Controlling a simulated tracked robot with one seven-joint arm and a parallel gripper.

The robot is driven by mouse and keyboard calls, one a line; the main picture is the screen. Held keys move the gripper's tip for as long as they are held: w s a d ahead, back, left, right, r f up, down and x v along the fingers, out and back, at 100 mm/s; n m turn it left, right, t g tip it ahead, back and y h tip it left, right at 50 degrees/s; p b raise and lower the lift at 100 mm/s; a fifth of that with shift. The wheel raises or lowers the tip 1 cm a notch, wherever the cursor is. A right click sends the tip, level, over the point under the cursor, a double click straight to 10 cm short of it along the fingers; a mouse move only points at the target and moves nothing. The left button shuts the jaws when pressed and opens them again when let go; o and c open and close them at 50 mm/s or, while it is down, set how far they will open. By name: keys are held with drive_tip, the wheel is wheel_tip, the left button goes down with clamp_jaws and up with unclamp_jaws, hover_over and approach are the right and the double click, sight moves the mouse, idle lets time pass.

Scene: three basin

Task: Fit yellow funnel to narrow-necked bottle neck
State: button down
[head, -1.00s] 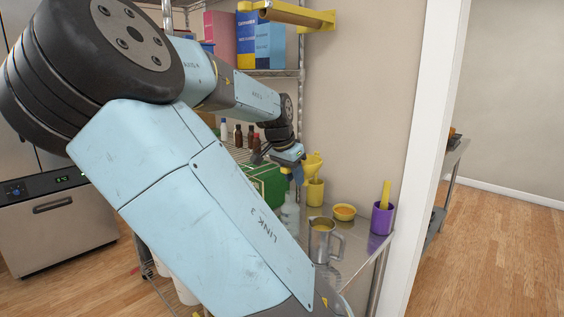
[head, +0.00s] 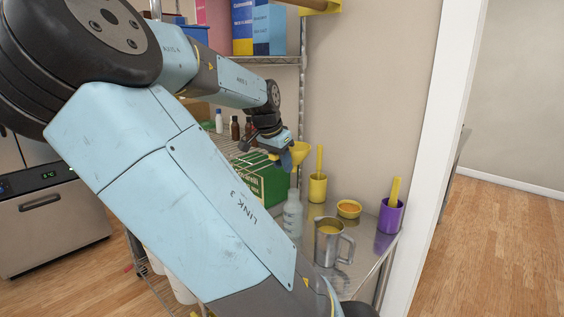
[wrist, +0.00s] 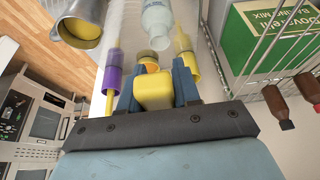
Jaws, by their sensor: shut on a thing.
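My gripper (head: 290,156) is shut on the yellow funnel (head: 301,152). In the wrist view the blue fingers (wrist: 154,88) close on both sides of the funnel's yellow part (wrist: 154,93). The pale narrow-necked bottle (head: 293,216) stands on the metal table. In the head view the funnel is held above the bottle top and slightly right of it, with a clear gap. The bottle (wrist: 158,20) also shows at the top of the wrist view, apart from the funnel. The funnel's lower end is hard to make out.
A metal jug (head: 328,243) with yellow contents stands right of the bottle. A green box (head: 262,182) is close on the left.

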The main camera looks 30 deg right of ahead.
drive_tip(key=shift+f, duration=2.8)
drive_tip(key=shift+s+f, duration=0.1)
drive_tip(key=shift+f, duration=0.7)
drive_tip(key=shift+f, duration=0.35)
drive_tip(key=shift+f, duration=0.75)
drive_tip(key=shift+f, duration=0.2)
